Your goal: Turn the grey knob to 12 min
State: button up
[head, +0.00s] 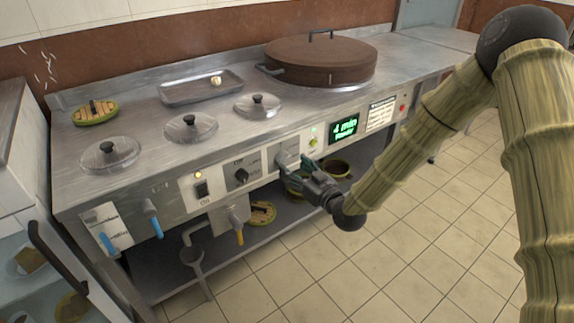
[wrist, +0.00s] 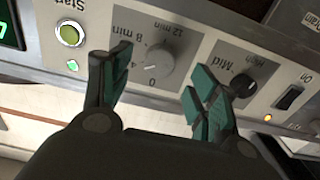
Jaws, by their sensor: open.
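The grey knob (wrist: 160,58) sits on a light dial plate marked 0, 4, 8 min and 12 min, which looks turned over in the wrist view. Which mark its pointer meets is too small to tell. My gripper (wrist: 150,88) is open, with teal-padded fingers spread to either side below the knob in the picture; no contact with it shows. In the head view my gripper (head: 302,172) is in front of the panel at the dial, partly covering that area. The green display (head: 344,129) reads 4 min.
A black knob (wrist: 243,88) marked Mid and High is close beside one finger. A green Start button (wrist: 70,35) is on the other side. A lit rocker switch (head: 202,190) and blue taps (head: 152,218) are further left.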

aim_at(285, 160)
jog(key=shift+x, duration=2.05)
jog(key=c, duration=1)
